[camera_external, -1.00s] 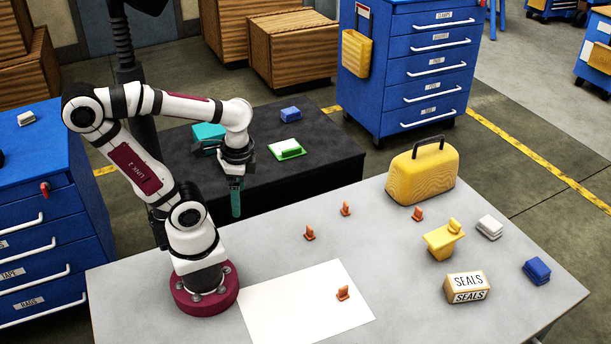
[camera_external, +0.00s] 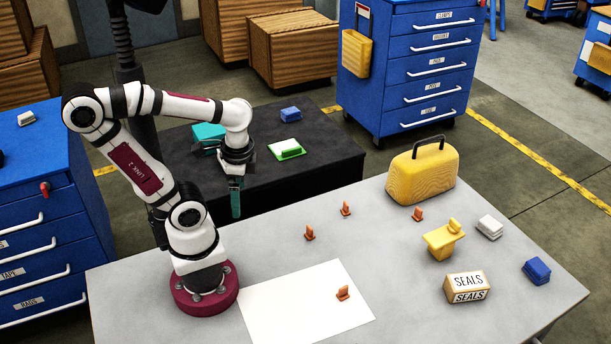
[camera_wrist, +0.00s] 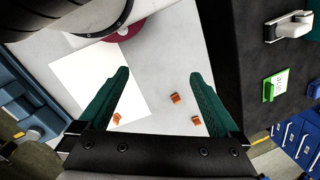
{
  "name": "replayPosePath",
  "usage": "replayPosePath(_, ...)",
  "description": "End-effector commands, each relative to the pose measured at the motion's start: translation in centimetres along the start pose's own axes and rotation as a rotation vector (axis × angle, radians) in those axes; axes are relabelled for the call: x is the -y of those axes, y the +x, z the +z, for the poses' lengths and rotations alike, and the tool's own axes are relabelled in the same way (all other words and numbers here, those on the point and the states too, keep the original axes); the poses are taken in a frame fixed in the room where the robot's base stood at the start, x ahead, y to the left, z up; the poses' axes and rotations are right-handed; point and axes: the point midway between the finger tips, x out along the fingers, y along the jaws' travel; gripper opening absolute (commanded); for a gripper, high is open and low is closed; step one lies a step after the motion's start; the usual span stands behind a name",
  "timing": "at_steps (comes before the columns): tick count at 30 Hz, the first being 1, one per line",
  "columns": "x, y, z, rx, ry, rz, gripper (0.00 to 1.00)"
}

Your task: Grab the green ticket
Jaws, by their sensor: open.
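The green ticket (camera_external: 288,148) is a green-edged piece with a white face. It lies on the black table behind the grey work table. In the wrist view the green ticket (camera_wrist: 270,89) shows at the right, outside my fingers. My gripper (camera_external: 236,197) hangs pointing down to the left of the ticket, apart from it. In the wrist view my gripper (camera_wrist: 160,76) has its two teal fingers spread wide with nothing between them in its grasp.
A teal block (camera_external: 207,132) and a blue block (camera_external: 290,114) are also on the black table (camera_external: 325,165). The grey table (camera_external: 270,228) holds a white sheet (camera_external: 300,310), several small orange pieces, a yellow case (camera_external: 422,176) and a SEALS box (camera_external: 466,287).

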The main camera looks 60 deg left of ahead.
Motion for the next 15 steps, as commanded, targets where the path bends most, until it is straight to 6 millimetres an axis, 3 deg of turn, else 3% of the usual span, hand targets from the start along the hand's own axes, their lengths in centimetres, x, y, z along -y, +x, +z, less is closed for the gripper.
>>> replayPosePath(6, 0.1, 0.0, 0.0, 0.003, 0.002, -0.002, 1.00)
replayPosePath(8, 1.0, -0.1, -0.2, 0.034, 0.021, -0.020, 1.00)
replayPosePath(11, 5.3, -0.1, -1.4, 0.179, 0.125, -0.106, 1.00)
replayPosePath(15, 15.0, 1.6, -6.0, 0.481, 0.399, -0.290, 1.00)
